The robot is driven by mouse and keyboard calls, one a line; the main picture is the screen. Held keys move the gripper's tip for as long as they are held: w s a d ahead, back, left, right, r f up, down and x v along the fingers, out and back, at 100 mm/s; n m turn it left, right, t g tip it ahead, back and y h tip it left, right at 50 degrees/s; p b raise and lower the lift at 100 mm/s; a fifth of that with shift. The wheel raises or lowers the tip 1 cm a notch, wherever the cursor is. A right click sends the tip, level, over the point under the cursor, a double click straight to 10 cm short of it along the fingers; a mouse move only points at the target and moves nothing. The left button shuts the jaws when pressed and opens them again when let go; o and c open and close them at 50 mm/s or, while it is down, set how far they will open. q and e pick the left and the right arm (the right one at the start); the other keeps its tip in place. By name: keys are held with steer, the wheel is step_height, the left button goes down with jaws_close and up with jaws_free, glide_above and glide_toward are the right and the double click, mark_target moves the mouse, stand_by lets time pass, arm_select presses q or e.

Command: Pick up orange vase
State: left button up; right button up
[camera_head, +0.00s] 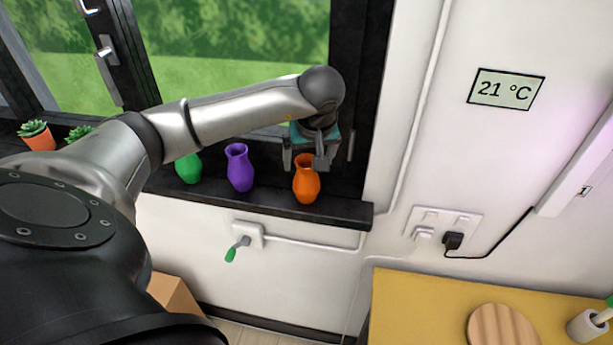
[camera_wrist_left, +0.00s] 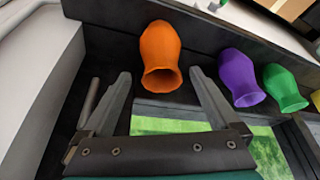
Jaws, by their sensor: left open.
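The orange vase (camera_head: 306,181) stands upright on the dark window sill near its right end. It also shows in the left wrist view (camera_wrist_left: 160,52), its open mouth facing the camera. My left gripper (camera_head: 305,163) is open above and just behind the vase. In the left wrist view the two fingers (camera_wrist_left: 160,80) are spread to either side of the vase's mouth, and a gap shows between each fingertip and the vase. Nothing is held. My right gripper is not in either view.
A purple vase (camera_head: 239,168) and a green vase (camera_head: 188,168) stand left of the orange one on the sill (camera_head: 345,211). Potted plants (camera_head: 38,135) stand farther left. The window frame rises behind. A yellow table (camera_head: 420,305) is at lower right.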

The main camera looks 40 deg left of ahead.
arm_select(q)
steer(key=shift+p+x, duration=0.65)
steer(key=shift+x, duration=2.05)
steer(key=shift+a, duration=0.15)
steer(key=c, duration=1.5)
steer(key=shift+r, duration=0.15)
